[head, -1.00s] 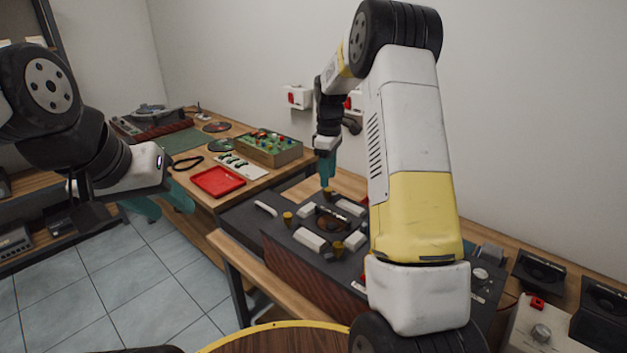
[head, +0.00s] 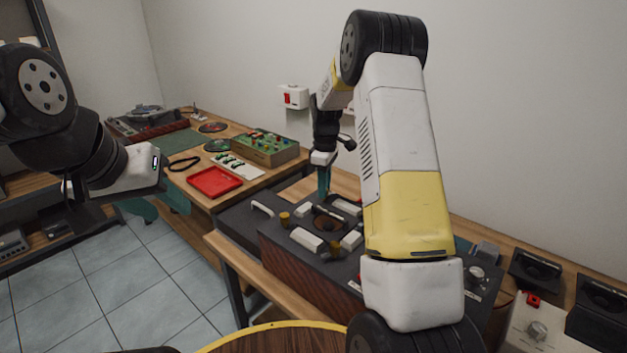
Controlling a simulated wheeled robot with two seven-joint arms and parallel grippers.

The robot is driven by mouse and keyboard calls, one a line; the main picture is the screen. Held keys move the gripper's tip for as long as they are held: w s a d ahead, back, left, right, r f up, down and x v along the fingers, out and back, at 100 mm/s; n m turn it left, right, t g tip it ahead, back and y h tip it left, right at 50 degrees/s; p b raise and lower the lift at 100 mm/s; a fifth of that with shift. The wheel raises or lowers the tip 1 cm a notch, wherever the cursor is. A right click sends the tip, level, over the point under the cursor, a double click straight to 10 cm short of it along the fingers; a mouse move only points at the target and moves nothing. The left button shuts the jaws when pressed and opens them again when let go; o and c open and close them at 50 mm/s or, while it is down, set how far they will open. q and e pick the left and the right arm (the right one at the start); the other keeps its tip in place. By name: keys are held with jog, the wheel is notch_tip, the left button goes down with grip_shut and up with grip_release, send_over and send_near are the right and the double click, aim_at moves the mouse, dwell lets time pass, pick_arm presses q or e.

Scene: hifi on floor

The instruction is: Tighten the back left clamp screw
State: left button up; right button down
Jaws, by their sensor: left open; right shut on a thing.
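A dark fixture (head: 275,238) with a round hole and pale clamp blocks stands on the bench. Brass-coloured clamp screws show on it, one at the left (head: 284,218) and one at the front (head: 335,247). My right gripper (head: 323,190) points down at the back of the fixture, its teal fingers shut on the back clamp screw. That screw is almost wholly hidden by the fingers. My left gripper (head: 160,206) is open and empty, low over the floor at the left, partly hidden by its own wrist.
A red tray (head: 214,182), a black loop (head: 185,164) and a green-topped box with knobs (head: 264,147) lie on the bench at the left. Speakers (head: 540,271) stand at the right. My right arm hides the fixture's right part.

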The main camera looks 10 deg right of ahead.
jog(key=shift+m, duration=0.4)
jog(key=m, duration=0.4)
jog(key=shift+m, duration=0.4)
jog(key=m, duration=1)
jog(key=shift+m, duration=0.4)
jog(key=m, duration=0.5)
jog(key=shift+m, duration=0.4)
jog(key=c, duration=1.2)
grip_release()
